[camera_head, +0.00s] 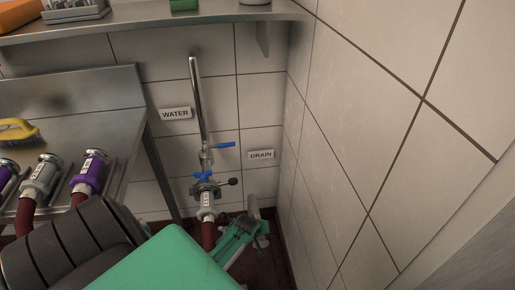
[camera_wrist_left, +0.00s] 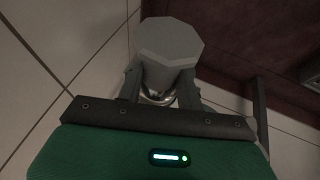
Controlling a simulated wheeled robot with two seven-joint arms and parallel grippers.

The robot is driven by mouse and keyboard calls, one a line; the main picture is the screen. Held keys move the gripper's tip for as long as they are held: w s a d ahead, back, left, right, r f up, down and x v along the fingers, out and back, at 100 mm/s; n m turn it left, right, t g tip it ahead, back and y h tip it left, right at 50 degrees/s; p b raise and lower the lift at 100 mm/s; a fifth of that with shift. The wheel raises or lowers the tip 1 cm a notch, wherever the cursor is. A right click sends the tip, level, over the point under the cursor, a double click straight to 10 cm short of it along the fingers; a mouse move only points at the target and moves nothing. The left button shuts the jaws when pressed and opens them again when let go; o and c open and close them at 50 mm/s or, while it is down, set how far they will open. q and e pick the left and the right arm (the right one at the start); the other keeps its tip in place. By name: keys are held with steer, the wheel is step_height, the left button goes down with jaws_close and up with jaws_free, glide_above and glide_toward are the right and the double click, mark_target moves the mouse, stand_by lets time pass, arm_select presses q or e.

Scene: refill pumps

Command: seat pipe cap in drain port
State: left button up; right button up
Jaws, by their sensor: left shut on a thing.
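My left gripper (camera_head: 260,232), green, is low in the corner, below the DRAIN label (camera_head: 261,155). In the left wrist view its two fingers (camera_wrist_left: 160,92) are shut on the grey pipe cap (camera_wrist_left: 168,42), which has an eight-sided end face. A shiny metal ring (camera_wrist_left: 158,97) shows between the fingers, close to the cap; I cannot tell what it belongs to. In the head view a grey cylinder (camera_head: 253,206) shows at the gripper; whether it is cap or pipe is unclear. The drain port is not clearly visible. My right gripper is not in view.
A WATER-labelled steel pipe (camera_head: 196,100) with blue-handled valves and a dark red hose (camera_head: 208,236) stands just left of the gripper. A steel bench (camera_head: 100,95) with purple and grey couplings is at left. Tiled walls (camera_head: 340,150) close the corner; a shelf (camera_head: 200,20) is above.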

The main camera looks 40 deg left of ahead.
arm_select(q)
steer(key=o, duration=1.2)
steer(key=shift+f, duration=0.1)
steer(key=p+v, duration=0.3)
steer(key=v, duration=1.1)
steer(key=shift+p, duration=0.3)
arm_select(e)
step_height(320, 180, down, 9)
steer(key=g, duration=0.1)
arm_select(q)
steer(key=shift+f, duration=0.1)
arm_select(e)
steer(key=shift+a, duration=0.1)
